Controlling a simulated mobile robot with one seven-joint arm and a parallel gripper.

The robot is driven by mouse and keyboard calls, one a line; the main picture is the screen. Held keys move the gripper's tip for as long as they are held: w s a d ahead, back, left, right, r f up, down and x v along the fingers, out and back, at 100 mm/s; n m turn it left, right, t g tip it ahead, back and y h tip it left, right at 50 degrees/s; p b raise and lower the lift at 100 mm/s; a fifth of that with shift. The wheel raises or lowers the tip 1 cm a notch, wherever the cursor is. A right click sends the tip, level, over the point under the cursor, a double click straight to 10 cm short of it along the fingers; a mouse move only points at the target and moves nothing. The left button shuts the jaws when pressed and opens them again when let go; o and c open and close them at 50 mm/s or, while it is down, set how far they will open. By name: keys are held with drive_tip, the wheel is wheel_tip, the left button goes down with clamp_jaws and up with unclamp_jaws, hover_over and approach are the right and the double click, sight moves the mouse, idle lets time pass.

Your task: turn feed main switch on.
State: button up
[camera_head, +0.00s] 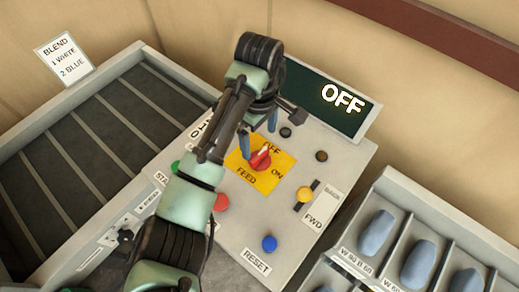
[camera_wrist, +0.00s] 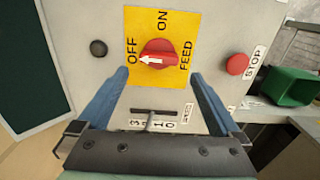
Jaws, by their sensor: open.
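The feed main switch is a red rotary knob (camera_head: 261,157) on a yellow plate (camera_head: 283,176) marked OFF, ON and FEED. In the wrist view the knob (camera_wrist: 160,50) has a white arrow pointing at OFF. A dark display (camera_head: 318,97) behind the panel reads OFF. My gripper (camera_head: 258,140) is over the panel by the knob. In the wrist view its two blue fingers (camera_wrist: 160,76) are wide apart, with the knob ahead between their tips. I see no contact with the knob.
A red button (camera_head: 221,202), a blue RESET button (camera_head: 269,243) and a yellow FWD selector (camera_head: 304,194) share the panel. The STOP button (camera_wrist: 238,64) and a green bin (camera_wrist: 290,86) show in the wrist view. A tray of bluish pillows (camera_head: 376,233) stands at right.

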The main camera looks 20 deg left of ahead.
sight(260, 154)
wheel_tip(260, 154, down, 7)
drive_tip(key=shift+f+p, duration=0.1)
drive_tip(key=shift+p, duration=0.45)
drive_tip(key=c, duration=1.1)
drive_tip(key=shift+c, duration=0.2)
